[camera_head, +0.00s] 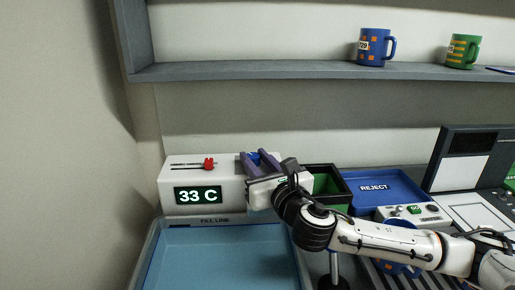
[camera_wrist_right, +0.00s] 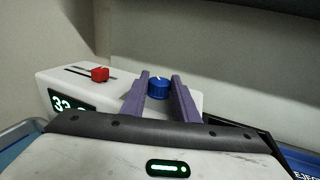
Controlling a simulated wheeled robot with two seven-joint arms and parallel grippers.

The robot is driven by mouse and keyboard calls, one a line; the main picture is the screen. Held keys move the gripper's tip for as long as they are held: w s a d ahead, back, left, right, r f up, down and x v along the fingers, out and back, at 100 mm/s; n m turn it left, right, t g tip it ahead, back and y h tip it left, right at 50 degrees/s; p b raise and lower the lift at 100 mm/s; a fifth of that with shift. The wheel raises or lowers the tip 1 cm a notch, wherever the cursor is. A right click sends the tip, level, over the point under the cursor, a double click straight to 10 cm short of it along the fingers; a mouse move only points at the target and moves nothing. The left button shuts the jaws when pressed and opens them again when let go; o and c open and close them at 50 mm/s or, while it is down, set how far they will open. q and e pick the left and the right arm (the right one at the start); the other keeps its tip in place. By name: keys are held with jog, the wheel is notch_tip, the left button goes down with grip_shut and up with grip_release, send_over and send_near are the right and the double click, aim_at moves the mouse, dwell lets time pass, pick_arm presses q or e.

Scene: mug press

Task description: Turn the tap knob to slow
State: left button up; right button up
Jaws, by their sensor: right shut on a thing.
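The blue tap knob (camera_wrist_right: 159,88) stands on top of the white tap unit (camera_head: 172,180), towards its right end. A small light mark shows on the knob's top, too small to read exactly. My right gripper (camera_wrist_right: 160,78) has its purple fingers on either side of the knob and is shut on it. In the head view the right gripper (camera_head: 256,156) reaches in from the right and partly hides the knob. The unit's display (camera_head: 198,195) reads 33 C. A red slider (camera_head: 208,163) sits on the unit's top, left of the gripper. My left gripper is not in view.
A blue basin (camera_head: 215,255) lies below the unit, under a fill line label. A black and green bin (camera_head: 338,178) and a blue reject tray (camera_head: 355,180) stand to the right. Above, a shelf (camera_head: 250,72) carries a blue mug (camera_head: 371,48) and a green mug (camera_head: 459,50).

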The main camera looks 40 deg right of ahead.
jog(key=h, duration=0.1)
jog(key=m+h+p, duration=0.1)
jog(key=g, duration=0.1)
jog(key=shift+w+a+r+m+h, duration=0.1)
jog(key=shift+a+r+m+h, duration=0.2)
jog(key=shift+m+h, duration=0.1)
jog(key=shift+a+f+m+h+p, duration=0.1)
jog(key=shift+f+m+h+p, duration=0.05)
jog(key=shift+m+h+p, duration=0.35)
jog(key=m+g+h, duration=0.1)
jog(key=h, duration=0.1)
jog(key=m+g+h, duration=0.1)
jog(key=shift+w+a+f+m+g+h, duration=0.1)
jog(key=shift+w+m+g+h, duration=0.05)
jog(key=shift+m+g+h, duration=0.2)
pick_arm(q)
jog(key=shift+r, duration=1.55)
pick_arm(e)
jog(key=shift+m+g+h, duration=0.65)
jog(key=shift+g+h, duration=0.2)
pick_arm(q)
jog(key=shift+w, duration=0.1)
pick_arm(e)
jog(key=o, duration=1.1)
jog(key=shift+c, duration=0.2)
